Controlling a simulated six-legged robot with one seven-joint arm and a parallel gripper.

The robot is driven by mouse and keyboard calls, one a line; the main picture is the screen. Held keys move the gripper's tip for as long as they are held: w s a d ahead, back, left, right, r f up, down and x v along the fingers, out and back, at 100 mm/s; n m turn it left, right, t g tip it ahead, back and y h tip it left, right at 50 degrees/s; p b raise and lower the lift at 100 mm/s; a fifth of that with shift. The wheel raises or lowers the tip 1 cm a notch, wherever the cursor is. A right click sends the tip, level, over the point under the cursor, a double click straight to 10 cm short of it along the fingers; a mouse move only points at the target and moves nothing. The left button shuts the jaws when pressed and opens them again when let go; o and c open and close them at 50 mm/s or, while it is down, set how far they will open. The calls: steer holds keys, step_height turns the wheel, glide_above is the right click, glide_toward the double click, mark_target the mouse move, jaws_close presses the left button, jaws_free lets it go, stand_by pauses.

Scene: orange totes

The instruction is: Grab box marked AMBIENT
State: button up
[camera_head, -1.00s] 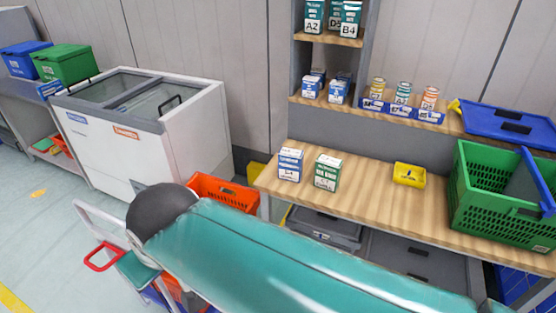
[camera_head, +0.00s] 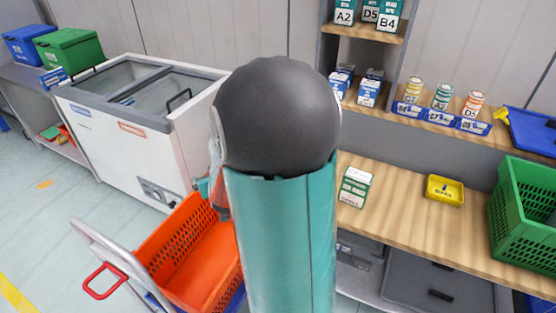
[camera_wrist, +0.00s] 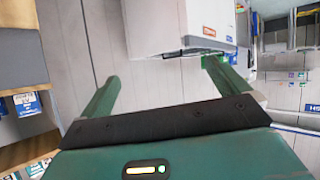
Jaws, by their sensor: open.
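A white and green box (camera_head: 355,187) stands upright on the wooden bench in the head view; its small print is too blurred to read as AMBIENT. White and blue boxes (camera_head: 368,92) stand on the shelf above, also unreadable. My raised arm hides part of the bench to the left of the green box. My gripper (camera_wrist: 160,70) shows in the wrist view with its two fingers apart and nothing between them, facing the grey wall and freezer. A white and blue box (camera_wrist: 27,103) is at the left edge there, away from the fingers.
An orange tote (camera_head: 190,262) sits on a cart at lower left. A white freezer (camera_head: 135,140) stands behind it. A yellow bin (camera_head: 445,190) and a green crate (camera_head: 525,205) are on the wooden bench (camera_head: 415,215). Bench space between green box and yellow bin is clear.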

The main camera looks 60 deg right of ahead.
steer(key=s+d+f+m+g+h, duration=0.1)
steer(key=s+d+f+m+h, duration=0.5)
steer(key=s+d, duration=0.45)
steer(key=s+d+f+m+g+h, duration=0.4)
steer(key=s+d+g+h, duration=0.15)
steer(key=s, duration=0.45)
steer(key=w+f+x, duration=0.1)
steer(key=x, duration=1.3)
steer(key=shift+y, duration=0.45)
steer(key=shift+t, duration=0.25)
steer(key=c, duration=1.3)
